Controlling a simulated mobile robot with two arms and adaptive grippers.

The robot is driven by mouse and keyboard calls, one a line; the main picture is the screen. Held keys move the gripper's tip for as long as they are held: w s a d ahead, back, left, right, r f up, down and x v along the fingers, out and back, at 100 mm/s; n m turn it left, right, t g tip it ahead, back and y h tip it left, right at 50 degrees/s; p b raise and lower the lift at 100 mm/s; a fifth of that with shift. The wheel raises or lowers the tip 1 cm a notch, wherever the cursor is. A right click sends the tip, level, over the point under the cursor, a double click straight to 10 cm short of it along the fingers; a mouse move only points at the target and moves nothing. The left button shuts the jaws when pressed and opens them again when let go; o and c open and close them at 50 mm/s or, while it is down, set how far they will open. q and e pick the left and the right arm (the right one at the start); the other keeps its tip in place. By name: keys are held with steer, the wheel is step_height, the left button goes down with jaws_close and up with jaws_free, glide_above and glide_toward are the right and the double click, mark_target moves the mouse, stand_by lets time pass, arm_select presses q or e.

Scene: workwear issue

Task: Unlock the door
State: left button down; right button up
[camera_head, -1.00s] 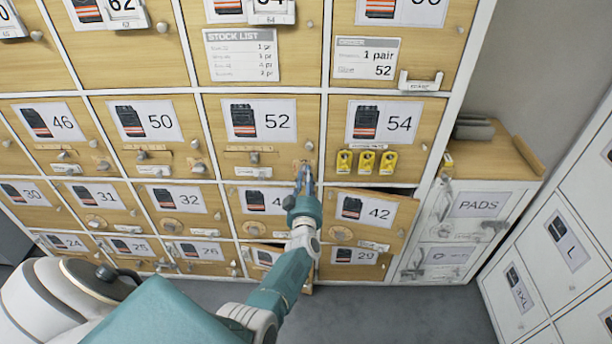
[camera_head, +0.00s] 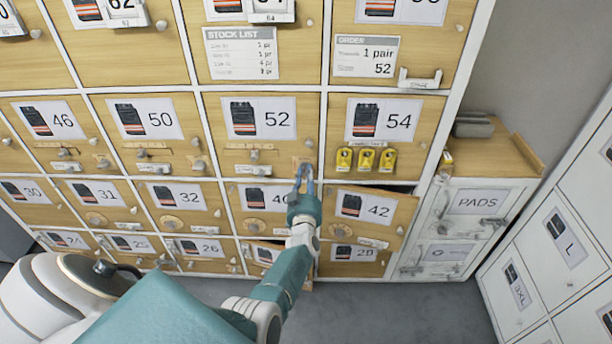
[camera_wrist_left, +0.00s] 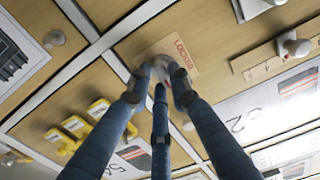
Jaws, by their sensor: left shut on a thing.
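The door of compartment 52 (camera_head: 222,142) is closed, a wooden front with a trouser picture card (camera_head: 258,119). My left gripper (camera_head: 303,172) is at its lower right corner, shut on the lock knob there. In the left wrist view, the blue fingers (camera_wrist_left: 160,75) close around the rounded, pale lock knob (camera_wrist_left: 158,62), which they mostly hide. A small plate beside it reads LOCKED (camera_wrist_left: 183,50). I cannot tell how far the knob is turned. An order card (camera_head: 366,58) above the door of 54 reads 1 pair, size 52. My right gripper is not in view.
Three yellow tags (camera_head: 366,160) hang on the door of 54 (camera_head: 337,107), just right of my gripper. The door of 42 (camera_head: 407,215) stands ajar below. A white PADS cabinet (camera_head: 478,203) stands to the right. Grey floor (camera_head: 400,315) is clear in front.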

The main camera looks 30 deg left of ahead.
arm_select(q)
steer(key=c, duration=1.6)
jaws_free()
steer(key=shift+o, duration=0.2)
